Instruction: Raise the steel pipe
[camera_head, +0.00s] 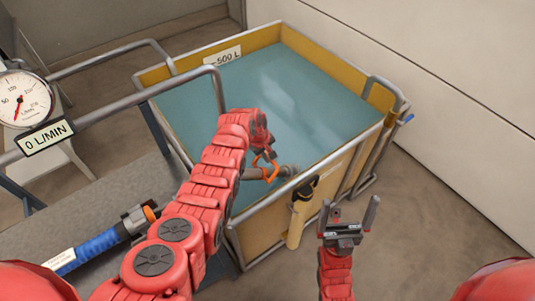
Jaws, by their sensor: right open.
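A short grey-brown pipe, which looks like the steel pipe (252,174), lies low over the near inner side of the tank (150,74), its rounded end pointing right. An orange loop-shaped part (265,159) is at the pipe. My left arm reaches over the near rim, and my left gripper (262,143) is just above the orange part. Its fingers are mostly hidden, so I cannot tell whether it grips anything. My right gripper (347,218) is open and empty, pointing up, outside the tank to the right of the pipe.
The tank has yellow walls, grey tube rails and blue-green water. A tan tube with a black top (297,222) hangs on its near wall. A blue hose (92,247) with a coupling lies left. Floor at right is clear.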

